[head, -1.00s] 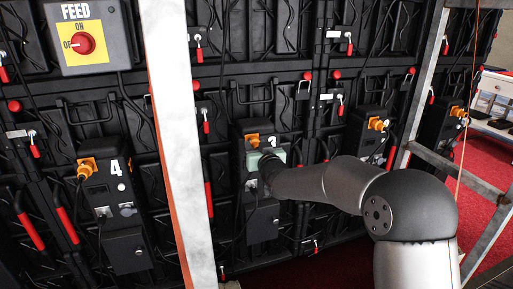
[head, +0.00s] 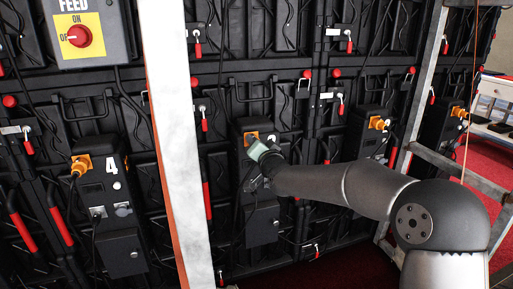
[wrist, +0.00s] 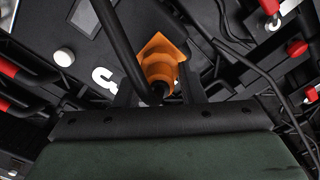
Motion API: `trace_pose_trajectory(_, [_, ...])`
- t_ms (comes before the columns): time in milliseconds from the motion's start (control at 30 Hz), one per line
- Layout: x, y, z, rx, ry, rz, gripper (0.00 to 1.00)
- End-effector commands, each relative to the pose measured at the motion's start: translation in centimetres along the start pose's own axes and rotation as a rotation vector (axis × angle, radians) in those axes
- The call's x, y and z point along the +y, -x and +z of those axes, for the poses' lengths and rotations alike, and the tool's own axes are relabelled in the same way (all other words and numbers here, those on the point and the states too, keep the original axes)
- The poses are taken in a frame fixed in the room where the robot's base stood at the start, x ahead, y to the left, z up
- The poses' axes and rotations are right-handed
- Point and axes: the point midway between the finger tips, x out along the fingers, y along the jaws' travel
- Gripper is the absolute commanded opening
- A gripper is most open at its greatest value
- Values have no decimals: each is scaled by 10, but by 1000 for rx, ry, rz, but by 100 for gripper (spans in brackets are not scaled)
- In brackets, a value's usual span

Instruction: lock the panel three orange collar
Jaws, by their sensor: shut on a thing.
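The orange collar of panel three (head: 251,137) sits at the top of a black box (head: 262,222) on the wall. In the head view it is partly covered by my gripper (head: 262,149), which reaches it from the lower right, tilted. In the wrist view the orange collar (wrist: 162,58) lies between the two dark fingers of my gripper (wrist: 158,80), and they are shut on it. A black cable (wrist: 122,45) runs from the collar's end, past the left finger. The white 3 (wrist: 104,76) shows beside it; my gripper hides it in the head view.
Panel four's box (head: 112,200), with its own orange connector (head: 81,165), is to the left. A pale upright post (head: 180,150) stands between the two boxes. Another orange connector (head: 376,122) is to the right. Loose black cables and red-handled latches surround the boxes.

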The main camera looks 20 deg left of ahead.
Motion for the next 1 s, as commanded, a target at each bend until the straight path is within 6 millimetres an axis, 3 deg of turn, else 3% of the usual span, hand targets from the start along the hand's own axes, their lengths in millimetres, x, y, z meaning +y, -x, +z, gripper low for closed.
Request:
trace_pose_trajectory(667, [0, 0, 0, 0, -64, 1, 13])
trace_pose_trajectory(700, [0, 0, 0, 0, -63, 0, 47])
trace_pose_trajectory(733, [0, 0, 0, 0, -63, 0, 55])
trace_pose_trajectory(1000, [0, 0, 0, 0, -62, 0, 58])
